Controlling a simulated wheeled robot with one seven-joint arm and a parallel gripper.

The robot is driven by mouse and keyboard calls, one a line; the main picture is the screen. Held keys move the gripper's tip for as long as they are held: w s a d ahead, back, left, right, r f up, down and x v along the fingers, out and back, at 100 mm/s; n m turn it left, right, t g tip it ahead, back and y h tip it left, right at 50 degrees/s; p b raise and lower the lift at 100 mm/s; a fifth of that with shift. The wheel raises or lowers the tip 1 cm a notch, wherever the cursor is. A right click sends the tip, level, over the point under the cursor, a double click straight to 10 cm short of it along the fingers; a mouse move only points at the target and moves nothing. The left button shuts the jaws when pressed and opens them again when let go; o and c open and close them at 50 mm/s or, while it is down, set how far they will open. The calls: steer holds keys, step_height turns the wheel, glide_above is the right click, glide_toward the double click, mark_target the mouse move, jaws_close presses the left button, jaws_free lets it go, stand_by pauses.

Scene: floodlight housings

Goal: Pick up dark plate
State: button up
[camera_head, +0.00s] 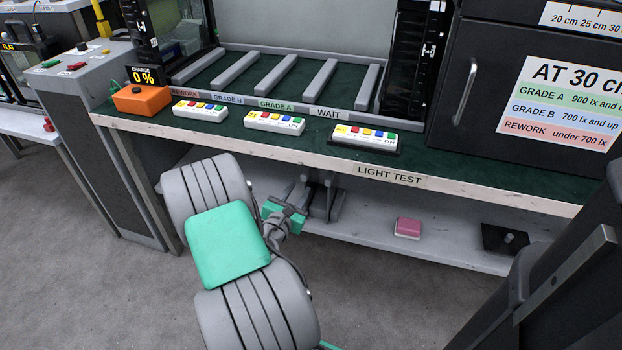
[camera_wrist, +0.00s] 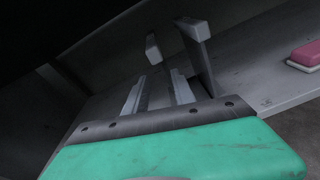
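A dark plate (camera_head: 492,238) with a small grey knob on top lies on the lower shelf at the right in the head view. It is partly cut off by a dark shape at the lower right, and it does not show in the wrist view. My gripper (camera_head: 325,202) is under the bench's front edge, well to the left of the plate. In the wrist view my gripper (camera_wrist: 174,38) has its two fingers apart with nothing between them. It is open and empty over the shelf area.
A pink block (camera_head: 408,228) lies on the lower shelf (camera_head: 370,235) between my gripper and the plate; it also shows in the wrist view (camera_wrist: 305,55). The bench top (camera_head: 480,165) overhangs the shelf. White button boxes (camera_head: 274,123) and an orange box (camera_head: 141,99) stand on it.

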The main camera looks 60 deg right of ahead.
mark_target(312, 173)
steer(key=d+n+b, duration=0.1)
steer(key=d, duration=0.2)
steer(key=d+n+h+b, duration=0.1)
steer(key=d, duration=0.2)
steer(key=d+f+b, duration=0.1)
steer(key=d, duration=0.3)
steer(key=shift+w+d+n+t+b, duration=0.1)
steer(key=shift+w+n+t+b, duration=0.2)
steer(key=shift+n, duration=0.1)
jaws_close()
stand_by(0.8)
